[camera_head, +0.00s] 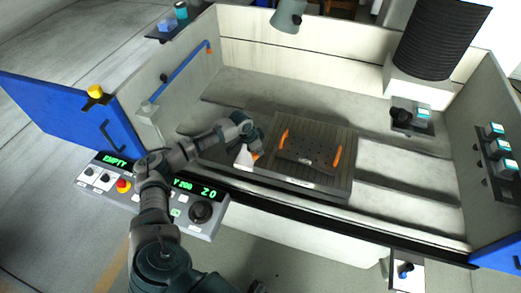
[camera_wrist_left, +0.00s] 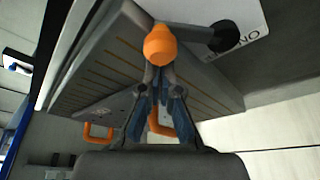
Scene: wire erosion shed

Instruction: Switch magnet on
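The magnetic chuck (camera_head: 340,180) is a dark slatted block in the machine bed. In the left wrist view the chuck (camera_wrist_left: 85,62) carries a white label plate (camera_wrist_left: 250,22) and a black lever (camera_wrist_left: 197,35) ending in an orange knob (camera_wrist_left: 160,45). In the head view, my gripper partly covers the lever and white plate (camera_head: 243,157). My left gripper (camera_head: 257,150) is at the chuck's left end. In the wrist view its fingers (camera_wrist_left: 159,78) are drawn together right at the knob; I cannot tell whether they grip it. My right gripper is out of view.
A dark drilled plate with orange handles (camera_head: 338,159) lies on the chuck. A control panel (camera_head: 200,212) with a red button (camera_head: 123,185) is at the front left. A black bellows column (camera_head: 440,40) stands at the back right. The bed right of the chuck is clear.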

